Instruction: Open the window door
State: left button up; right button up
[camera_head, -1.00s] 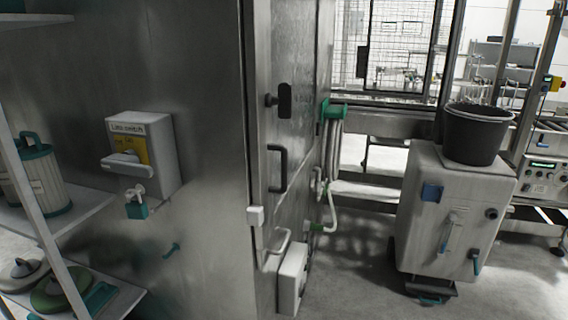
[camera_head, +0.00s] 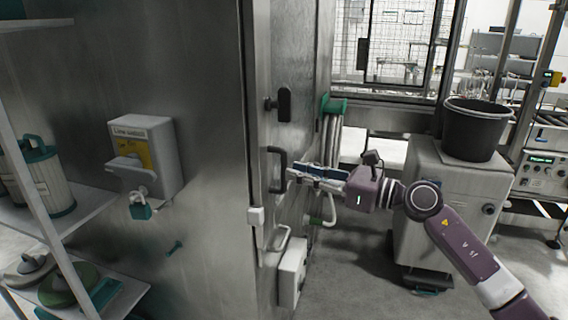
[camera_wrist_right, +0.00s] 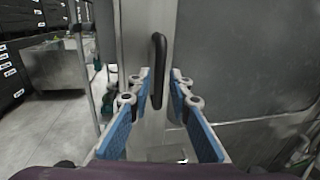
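The tall steel door panel (camera_head: 295,60) is on the right face of the grey cabinet and looks closed. A dark vertical bar handle (camera_head: 277,169) is fixed near its left edge. In the right wrist view the handle (camera_wrist_right: 159,65) stands upright ahead, roughly centred between the fingers. My right gripper (camera_head: 292,174) is just right of the handle, its blue-padded fingers pointing left at it. In the wrist view the right gripper (camera_wrist_right: 162,80) is open with nothing held. Contact with the handle cannot be told. My left gripper is not in view.
A black knob latch (camera_head: 284,102) sits above the handle. A lock box (camera_head: 146,155) with a lever and padlock is on the cabinet's left face. A wheeled grey unit (camera_head: 440,215) carrying a black bucket (camera_head: 475,130) stands behind my right arm. Floor (camera_head: 350,275) is clear right of the cabinet.

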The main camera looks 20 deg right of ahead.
aim_at(284, 186)
jog(key=shift+p+x, duration=0.65)
jog(key=shift+x, duration=1.65)
jog(key=shift+c, duration=0.3)
grip_shut()
